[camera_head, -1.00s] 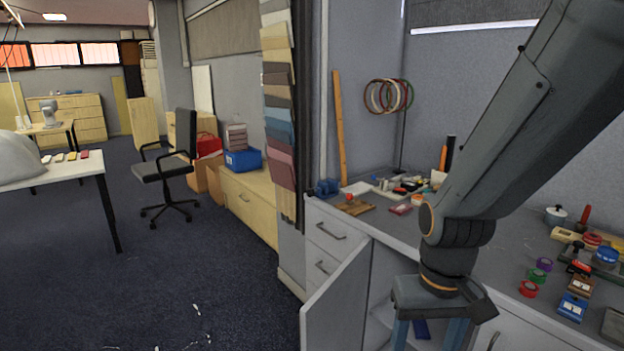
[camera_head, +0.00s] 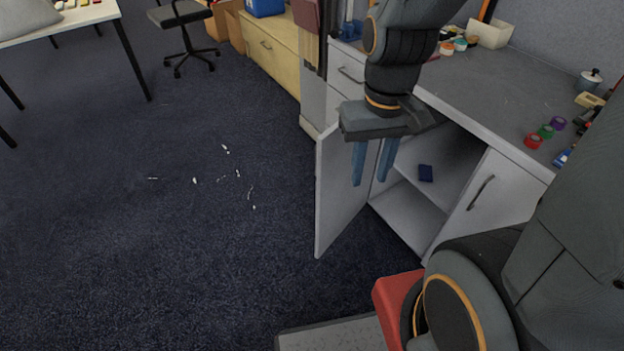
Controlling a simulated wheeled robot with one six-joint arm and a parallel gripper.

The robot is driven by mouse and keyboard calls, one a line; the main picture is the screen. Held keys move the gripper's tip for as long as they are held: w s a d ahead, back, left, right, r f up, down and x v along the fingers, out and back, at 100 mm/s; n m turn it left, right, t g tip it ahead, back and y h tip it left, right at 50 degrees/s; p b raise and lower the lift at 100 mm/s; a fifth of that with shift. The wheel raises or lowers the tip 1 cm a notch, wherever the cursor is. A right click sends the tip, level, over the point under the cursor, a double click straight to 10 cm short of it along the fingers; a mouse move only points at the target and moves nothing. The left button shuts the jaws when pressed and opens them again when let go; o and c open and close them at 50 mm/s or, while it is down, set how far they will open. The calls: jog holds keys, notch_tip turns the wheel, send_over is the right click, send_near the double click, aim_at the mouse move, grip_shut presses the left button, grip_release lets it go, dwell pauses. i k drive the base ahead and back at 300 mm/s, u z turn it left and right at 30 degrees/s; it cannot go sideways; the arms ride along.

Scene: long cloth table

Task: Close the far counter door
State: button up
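The far counter door (camera_head: 338,190) is a white panel that stands swung open from the counter (camera_head: 470,85), its free edge toward the carpet. In the picture the fingers overlap the door's inner side and the opening. I cannot tell whether they touch the door.
A closed cabinet door with a handle (camera_head: 481,192) is right of the opening. Drawers (camera_head: 347,72) are to the left. Rolls of tape (camera_head: 534,141) lie on the countertop. The carpet (camera_head: 200,250) left of the door is clear apart from small white scraps.

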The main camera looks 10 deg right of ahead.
aim_at(338, 202)
jog(key=u, duration=1.6)
jog(key=i, duration=1.85)
jog(key=z, duration=3.35)
